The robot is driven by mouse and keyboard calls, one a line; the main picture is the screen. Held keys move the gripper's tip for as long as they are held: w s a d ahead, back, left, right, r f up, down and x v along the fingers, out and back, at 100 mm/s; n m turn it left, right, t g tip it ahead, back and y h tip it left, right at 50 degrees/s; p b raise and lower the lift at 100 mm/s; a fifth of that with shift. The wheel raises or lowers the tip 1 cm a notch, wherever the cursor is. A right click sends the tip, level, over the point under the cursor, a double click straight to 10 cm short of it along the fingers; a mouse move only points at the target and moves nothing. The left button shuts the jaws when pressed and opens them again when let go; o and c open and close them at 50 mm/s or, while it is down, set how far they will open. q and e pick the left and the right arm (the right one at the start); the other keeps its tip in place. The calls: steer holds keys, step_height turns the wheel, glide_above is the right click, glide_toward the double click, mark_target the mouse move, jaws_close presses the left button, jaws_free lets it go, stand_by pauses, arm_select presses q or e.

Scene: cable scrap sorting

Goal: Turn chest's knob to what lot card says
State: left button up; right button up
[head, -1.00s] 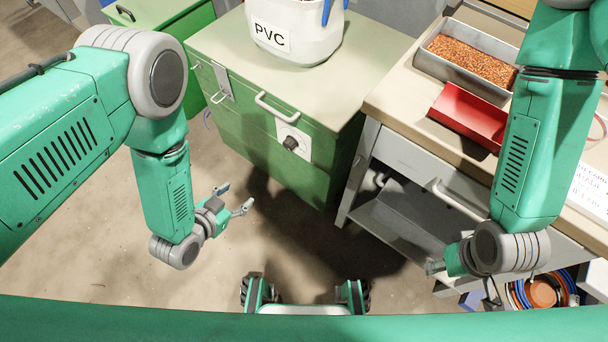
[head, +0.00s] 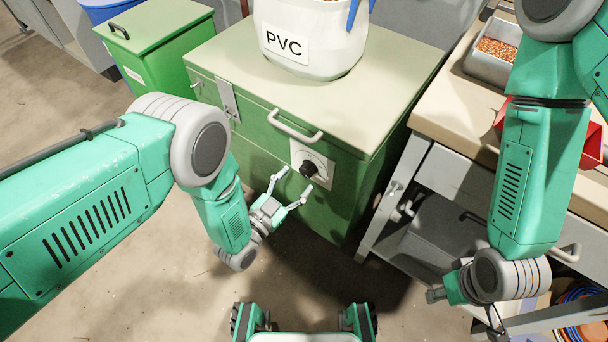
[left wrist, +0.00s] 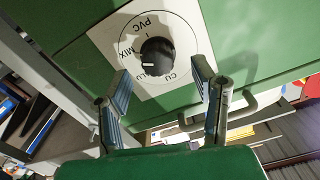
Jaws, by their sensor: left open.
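The green chest (head: 240,100) has a dark round knob (head: 308,169) on a white dial plate (head: 322,160) on its front. I cannot read a lot card.
A white PVC tub (head: 310,45) stands on the chest lid. A chest handle (head: 295,126) sits above the dial. A smaller green bin (head: 155,45) stands left. The floor in front is clear.

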mark_target(304, 174)
arm_select(q)
steer(key=b+x, duration=0.1)
steer(key=x, duration=0.2)
steer(key=shift+w+d, duration=0.15)
steer(key=shift+d, duration=0.15)
steer(key=shift+w+d, duration=0.2)
steer(key=shift+d, duration=0.1)
steer(key=shift+a, duration=0.15)
steer(key=c, duration=1.1)
steer(key=shift+c, duration=0.2)
